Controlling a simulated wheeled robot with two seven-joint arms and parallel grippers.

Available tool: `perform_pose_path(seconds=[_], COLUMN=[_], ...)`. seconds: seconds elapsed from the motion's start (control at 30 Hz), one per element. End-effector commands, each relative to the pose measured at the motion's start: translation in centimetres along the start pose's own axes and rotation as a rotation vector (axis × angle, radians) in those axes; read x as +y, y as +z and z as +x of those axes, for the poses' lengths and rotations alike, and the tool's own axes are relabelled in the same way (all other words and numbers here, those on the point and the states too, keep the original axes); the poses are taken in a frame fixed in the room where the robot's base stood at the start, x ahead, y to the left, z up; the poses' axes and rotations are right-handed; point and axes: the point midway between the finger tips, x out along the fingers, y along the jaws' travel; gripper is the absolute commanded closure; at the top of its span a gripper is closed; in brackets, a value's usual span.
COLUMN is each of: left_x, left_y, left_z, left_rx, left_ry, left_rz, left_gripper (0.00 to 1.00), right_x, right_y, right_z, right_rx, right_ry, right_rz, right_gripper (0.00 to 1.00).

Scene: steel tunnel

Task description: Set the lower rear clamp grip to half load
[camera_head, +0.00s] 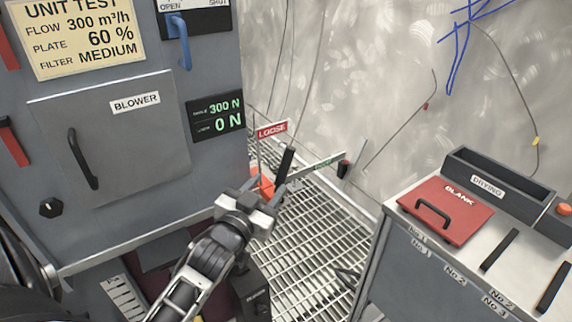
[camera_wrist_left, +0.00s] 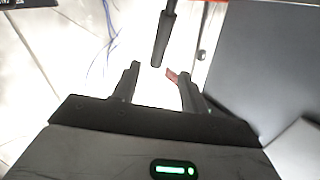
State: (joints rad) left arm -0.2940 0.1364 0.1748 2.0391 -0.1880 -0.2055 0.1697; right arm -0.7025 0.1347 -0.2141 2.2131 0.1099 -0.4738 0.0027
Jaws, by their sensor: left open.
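A black lever grip (camera_head: 285,164) stands tilted beside the right side of the grey cabinet, between a red LOOSE plate (camera_head: 272,130) and a pale plate with green lettering (camera_head: 318,167). My left gripper (camera_head: 264,190) is open just below and left of it in the head view. In the left wrist view the black grip (camera_wrist_left: 164,40) hangs in front of the open fingertips (camera_wrist_left: 158,76), with nothing held. I cannot tell whether a finger touches it. The force display (camera_head: 215,116) reads 300 N above and 0 N below. My right gripper is not in view.
The cabinet has a BLOWER door (camera_head: 115,135) with a black handle and a blue handle (camera_head: 180,40) above. At right stands a bench with a red BLANK plate (camera_head: 445,208) and a DRYING box (camera_head: 510,195). Grating floor (camera_head: 308,250) lies between them. Wires hang on the wall.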

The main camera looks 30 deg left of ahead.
Motion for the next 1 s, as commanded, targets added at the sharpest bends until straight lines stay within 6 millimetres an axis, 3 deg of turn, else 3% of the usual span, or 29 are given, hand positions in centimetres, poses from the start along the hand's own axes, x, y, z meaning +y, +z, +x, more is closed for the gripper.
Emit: perform_pose_path(seconds=[0.3, 0.5, 0.93, 1.0], left_x=[0.1, 0.1, 0.1, 0.1], left_y=[0.0, 0.1, 0.1, 0.1], left_z=[6.9, 9.6, 10.4, 10.4], left_rx=[0.001, -0.001, -0.003, -0.003], left_ry=[0.001, 0.001, 0.001, 0.001], left_rz=[0.001, -0.001, 0.0, 0.0], left_gripper=[0.56, 0.56, 0.56, 0.76], right_x=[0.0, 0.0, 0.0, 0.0], right_y=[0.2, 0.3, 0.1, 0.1], right_z=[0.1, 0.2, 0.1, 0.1], right_rx=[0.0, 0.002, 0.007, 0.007], right_ry=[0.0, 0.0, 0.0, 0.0], right_rz=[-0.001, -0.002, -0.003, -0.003], right_gripper=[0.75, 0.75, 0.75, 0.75])
